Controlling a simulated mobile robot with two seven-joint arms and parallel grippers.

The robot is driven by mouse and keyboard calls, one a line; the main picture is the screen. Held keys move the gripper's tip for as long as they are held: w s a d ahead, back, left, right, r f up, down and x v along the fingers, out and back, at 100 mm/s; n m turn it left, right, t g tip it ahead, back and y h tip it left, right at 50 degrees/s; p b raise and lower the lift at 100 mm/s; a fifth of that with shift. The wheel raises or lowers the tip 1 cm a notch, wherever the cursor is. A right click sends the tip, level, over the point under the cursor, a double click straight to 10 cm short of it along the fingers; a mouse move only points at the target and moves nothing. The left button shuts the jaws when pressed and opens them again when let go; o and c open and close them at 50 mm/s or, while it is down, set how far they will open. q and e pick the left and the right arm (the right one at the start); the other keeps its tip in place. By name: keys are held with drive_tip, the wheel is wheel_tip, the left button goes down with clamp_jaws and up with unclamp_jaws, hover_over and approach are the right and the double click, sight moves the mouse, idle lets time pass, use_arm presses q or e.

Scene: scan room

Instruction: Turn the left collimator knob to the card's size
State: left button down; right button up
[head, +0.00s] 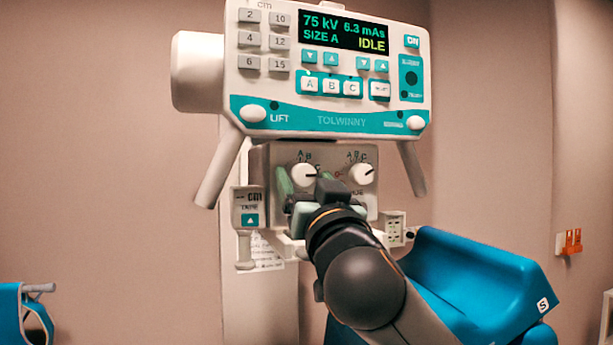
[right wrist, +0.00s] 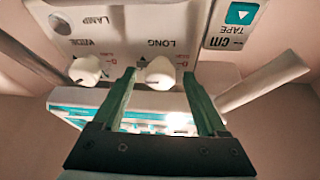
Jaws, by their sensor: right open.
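The left collimator knob (head: 304,174) is a white round knob on the grey collimator face (head: 338,158), with lettered marks above it. A short dark pointer line on it points to the right. The right knob (head: 361,174) has its pointer towards the upper right. My right gripper (head: 302,188) is in front of the left knob with green fingers open. In the right wrist view, which is upside down, this knob (right wrist: 160,72), marked LONG, lies between the fingertips, with gaps visible on both sides. My left gripper is out of view.
The console display (head: 344,31) above reads 75 kV, 6.3 mAs, SIZE A, IDLE. Slanted handles (head: 219,172) flank the collimator. A tape box (head: 248,208) hangs at its left. A printed sheet (head: 267,252) is lower, its text unreadable. A blue chair-like support (head: 465,285) stands right.

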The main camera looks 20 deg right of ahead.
clamp_jaws()
idle(0.6)
